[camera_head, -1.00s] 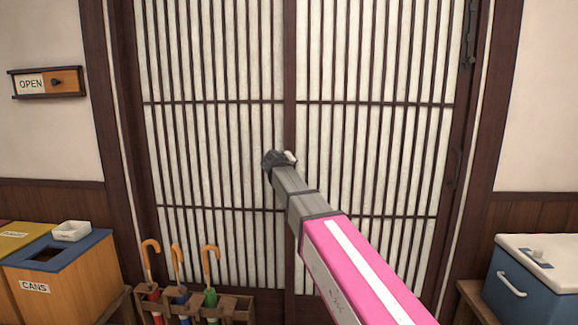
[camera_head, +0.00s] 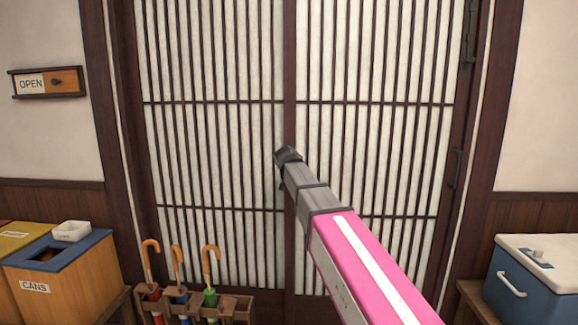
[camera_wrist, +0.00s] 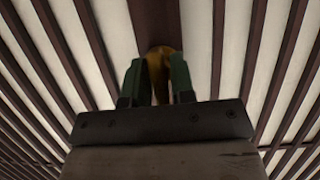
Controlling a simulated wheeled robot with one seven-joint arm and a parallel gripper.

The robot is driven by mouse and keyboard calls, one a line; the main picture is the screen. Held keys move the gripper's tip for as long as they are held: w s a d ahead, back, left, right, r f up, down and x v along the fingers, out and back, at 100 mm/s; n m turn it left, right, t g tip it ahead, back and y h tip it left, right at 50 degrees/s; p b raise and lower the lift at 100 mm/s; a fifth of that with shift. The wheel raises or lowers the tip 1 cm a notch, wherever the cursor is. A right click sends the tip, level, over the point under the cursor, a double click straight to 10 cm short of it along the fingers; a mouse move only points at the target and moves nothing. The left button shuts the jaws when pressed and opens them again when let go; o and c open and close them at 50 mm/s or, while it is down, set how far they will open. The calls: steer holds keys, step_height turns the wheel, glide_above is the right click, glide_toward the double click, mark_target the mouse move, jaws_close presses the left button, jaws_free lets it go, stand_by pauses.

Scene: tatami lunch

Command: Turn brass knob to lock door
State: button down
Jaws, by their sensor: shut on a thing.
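The brass knob (camera_wrist: 157,66) sits on the dark wooden stile of the door in the wrist view, between the two green fingers of my gripper (camera_wrist: 157,80). The fingers are shut on it from both sides. In the head view my gripper (camera_head: 287,156) is at the middle stile of the slatted door (camera_head: 220,130), and it hides the knob there. The door panels meet at this stile and stand closed. How far the knob is turned cannot be told.
An OPEN sign (camera_head: 46,82) hangs on the left wall. A cans bin (camera_head: 80,275) and an umbrella stand (camera_head: 235,306) with several umbrellas are at lower left. A blue cooler (camera_head: 535,285) with a white lid is at lower right.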

stand_by(0.3)
steer(key=c, duration=1.1)
jaws_free()
steer(key=shift+c, duration=0.2)
steer(key=v, duration=1.1)
steer(key=shift+w, duration=0.1)
